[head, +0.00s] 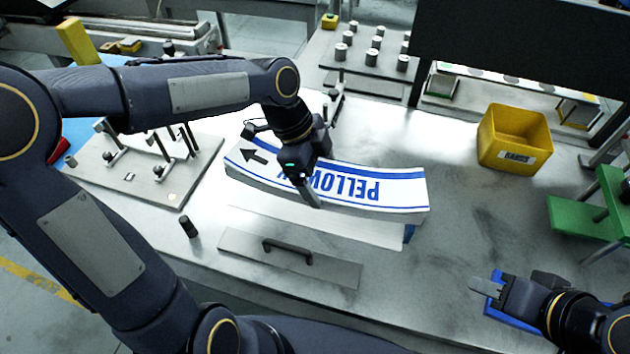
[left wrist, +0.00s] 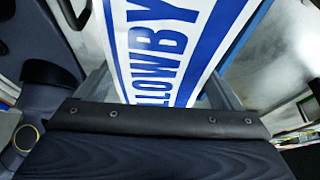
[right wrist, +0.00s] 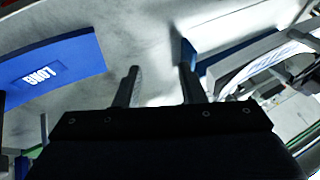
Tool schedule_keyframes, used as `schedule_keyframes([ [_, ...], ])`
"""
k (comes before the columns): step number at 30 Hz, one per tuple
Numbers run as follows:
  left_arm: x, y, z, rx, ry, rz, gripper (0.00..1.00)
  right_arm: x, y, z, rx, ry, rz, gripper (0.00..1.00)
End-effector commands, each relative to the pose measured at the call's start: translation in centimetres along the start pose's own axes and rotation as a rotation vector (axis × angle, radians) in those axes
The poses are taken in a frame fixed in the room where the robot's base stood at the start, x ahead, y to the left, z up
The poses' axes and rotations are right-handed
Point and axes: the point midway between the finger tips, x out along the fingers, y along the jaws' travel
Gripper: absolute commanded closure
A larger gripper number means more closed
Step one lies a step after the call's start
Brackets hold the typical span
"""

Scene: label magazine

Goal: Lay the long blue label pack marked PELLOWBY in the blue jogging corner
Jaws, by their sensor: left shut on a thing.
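The long white pack with blue edge bands and blue PELLOWBY lettering (head: 375,188) is raised over the bench, its ends drooping. My left gripper (head: 312,190) is shut across its middle, covering some letters. The pack fills the upper middle of the left wrist view (left wrist: 165,50). My right gripper (head: 485,288) is open and empty at the front right; its fingers stand apart in the right wrist view (right wrist: 160,85). A blue piece with white lettering (right wrist: 55,68) lies beside it. Another blue piece (head: 408,233) shows under the pack's right end. I cannot tell which is the jogging corner.
A pale flat plate (head: 330,227) lies below the pack. A grey plate with a black handle (head: 325,271) is in front. A clamp fixture (head: 150,172) stands left, a yellow bin (head: 514,138) and a green stand (head: 580,218) right. The bench between is clear.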

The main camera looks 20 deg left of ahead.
Motion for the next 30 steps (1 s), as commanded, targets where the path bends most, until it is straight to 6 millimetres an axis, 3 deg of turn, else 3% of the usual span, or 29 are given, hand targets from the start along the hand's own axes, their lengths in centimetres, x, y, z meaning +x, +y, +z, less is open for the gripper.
schedule_keyframes([
  [6,0.8,-0.5,1.6,-0.003,0.002,-0.002,0.55,-0.3,-0.1,-0.1,0.0,0.0,0.0,0.64],
  [13,3.5,-0.4,2.7,0.0,0.001,0.0,0.55,-0.2,-0.1,-0.1,0.0,0.0,0.0,0.64],
  [27,4.2,-0.5,3.0,0.001,0.001,-0.003,0.55,0.2,0.1,0.1,0.0,0.0,0.0,0.64],
  [28,4.2,-0.5,3.0,0.0,0.001,-0.002,0.1,0.1,0.1,0.1,0.0,0.0,0.0,0.64],
  [30,4.1,-0.4,3.0,0.0,0.001,-0.002,0.01,0.1,0.1,0.1,0.0,0.0,0.0,0.64],
])
